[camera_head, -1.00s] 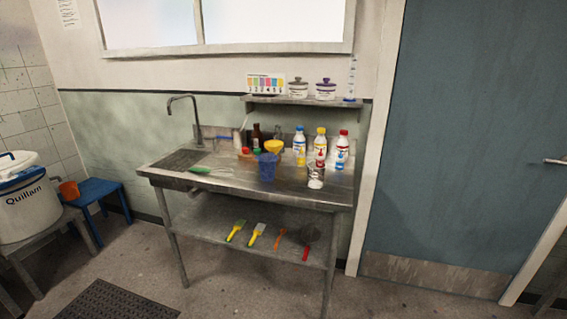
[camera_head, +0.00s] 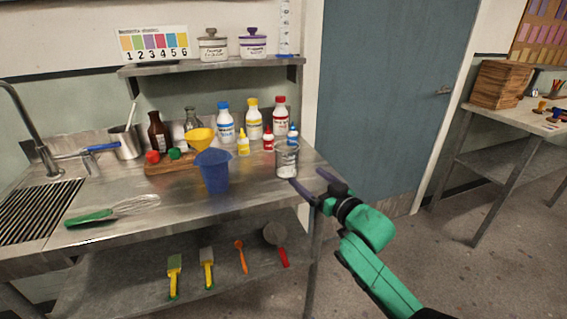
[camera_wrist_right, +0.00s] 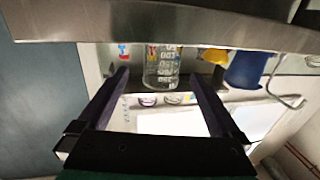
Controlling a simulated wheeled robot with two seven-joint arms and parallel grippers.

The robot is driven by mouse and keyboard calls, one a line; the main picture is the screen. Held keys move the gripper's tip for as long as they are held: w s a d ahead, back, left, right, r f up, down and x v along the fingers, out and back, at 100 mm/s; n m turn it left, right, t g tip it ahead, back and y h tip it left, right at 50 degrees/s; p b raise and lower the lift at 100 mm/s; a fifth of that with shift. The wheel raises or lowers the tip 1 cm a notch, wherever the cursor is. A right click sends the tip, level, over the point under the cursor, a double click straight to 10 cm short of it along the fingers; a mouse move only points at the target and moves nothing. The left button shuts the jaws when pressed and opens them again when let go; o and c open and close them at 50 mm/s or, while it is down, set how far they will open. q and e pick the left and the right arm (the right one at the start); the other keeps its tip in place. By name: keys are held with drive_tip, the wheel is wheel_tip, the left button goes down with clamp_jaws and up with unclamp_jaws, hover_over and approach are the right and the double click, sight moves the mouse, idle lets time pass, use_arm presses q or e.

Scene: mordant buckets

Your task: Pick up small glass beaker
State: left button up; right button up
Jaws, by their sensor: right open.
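A small clear glass beaker (camera_head: 286,160) with white markings stands upright near the right end of the steel counter (camera_head: 247,205). My right gripper (camera_head: 307,178) is open and empty, at the counter's right edge just right of the beaker. In the right wrist view, the beaker (camera_wrist_right: 161,68) appears upside down, between and beyond the open fingers of the right gripper (camera_wrist_right: 160,76). The fingers seem apart from the glass. My left gripper is out of view.
A blue cup (camera_head: 214,172) stands left of the beaker. Small squeeze bottles (camera_head: 268,140) and taller bottles (camera_head: 280,117) are close behind it. A whisk (camera_head: 132,206) lies at the left. A shelf (camera_head: 210,66) hangs above. The floor right of the counter is clear.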

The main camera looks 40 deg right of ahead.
sight(286, 160)
drive_tip(key=w, duration=0.7)
drive_tip(key=w+d+p, duration=0.1)
drive_tip(key=w, duration=0.3)
drive_tip(key=shift+w+r, duration=0.1)
drive_tip(key=shift+w, duration=0.1)
drive_tip(key=shift+s, duration=0.1)
drive_tip(key=c, duration=1.2)
